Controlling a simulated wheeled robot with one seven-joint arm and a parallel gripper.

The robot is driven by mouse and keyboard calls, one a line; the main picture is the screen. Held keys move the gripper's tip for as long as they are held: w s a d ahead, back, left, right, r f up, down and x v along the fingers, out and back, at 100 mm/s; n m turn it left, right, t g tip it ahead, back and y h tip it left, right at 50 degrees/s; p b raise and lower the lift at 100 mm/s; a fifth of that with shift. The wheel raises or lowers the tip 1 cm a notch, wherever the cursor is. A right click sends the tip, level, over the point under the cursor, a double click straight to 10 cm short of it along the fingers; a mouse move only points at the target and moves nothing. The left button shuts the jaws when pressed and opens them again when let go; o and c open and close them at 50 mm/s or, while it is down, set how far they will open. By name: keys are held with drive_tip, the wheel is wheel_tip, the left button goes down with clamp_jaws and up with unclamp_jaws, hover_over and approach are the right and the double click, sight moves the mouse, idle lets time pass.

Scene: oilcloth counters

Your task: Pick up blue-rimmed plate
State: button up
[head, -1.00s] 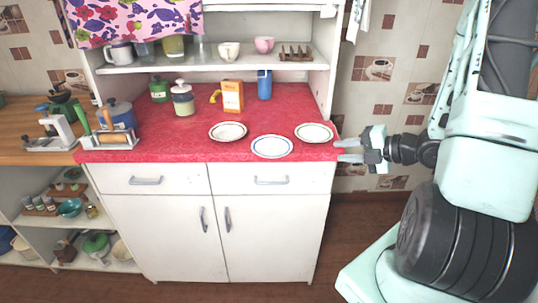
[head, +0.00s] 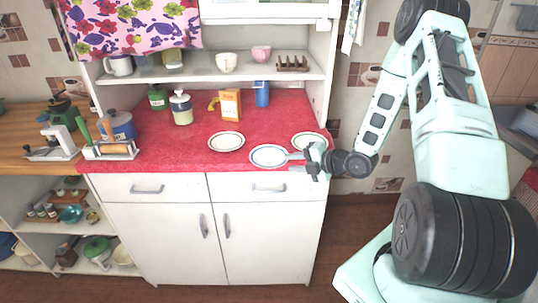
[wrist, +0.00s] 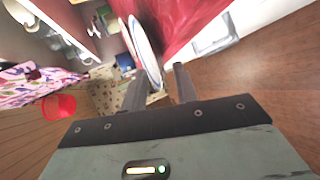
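The blue-rimmed plate (head: 268,155) lies flat near the front edge of the red counter, between two dark-rimmed plates. In the wrist view the blue-rimmed plate (wrist: 146,48) is seen nearly edge-on, its near rim reaching between my fingers. My gripper (head: 293,161) is at the plate's right side, by the counter's front edge. In the wrist view my gripper (wrist: 161,82) has its fingers apart, one on each side of the rim. I cannot tell whether either finger touches it.
One dark-rimmed plate (head: 227,141) is left of the blue-rimmed plate; another dark-rimmed plate (head: 309,140) is just behind my gripper. An orange carton (head: 230,105), a blue cup (head: 262,94) and a jar (head: 181,108) stand farther back. A shelf (head: 215,75) overhangs the counter's rear.

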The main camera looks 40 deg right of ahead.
drive_tip(key=shift+x, duration=0.85)
clamp_jaws()
drive_tip(key=shift+r, duration=0.1)
wheel_tip(320, 180, up, 10)
drive_tip(key=b, duration=0.1)
drive_tip(key=shift+b, duration=0.35)
